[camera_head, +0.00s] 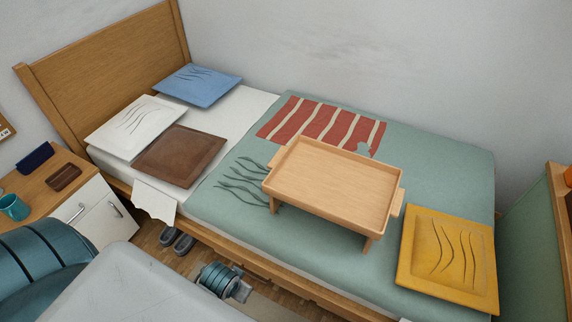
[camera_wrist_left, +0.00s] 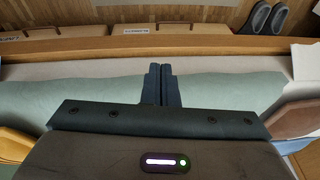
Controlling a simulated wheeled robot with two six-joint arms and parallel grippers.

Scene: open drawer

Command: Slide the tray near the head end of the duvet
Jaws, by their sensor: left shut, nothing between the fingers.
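The light wooden tray (camera_head: 330,190) stands level on its short legs on the middle of the green duvet (camera_head: 440,155). It has raised rims and handles at both ends. The duvet's head end lies to the left, towards the cushions and headboard. My left gripper (camera_wrist_left: 160,85) shows in the left wrist view, its dark fingers together with nothing between them. It faces the bed's front side, apart from the tray, which I cannot make out in that view. In the head view my left arm is at the lower left, its fingers not clear. My right gripper is not in view.
A red striped cloth (camera_head: 320,122) lies behind the tray, a yellow cushion (camera_head: 445,260) to its right. Brown (camera_head: 180,155), white (camera_head: 133,125) and blue (camera_head: 198,84) cushions lie near the headboard (camera_head: 110,70). Dark curved lines mark the duvet left of the tray. Slippers (camera_head: 178,240) lie on the floor.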

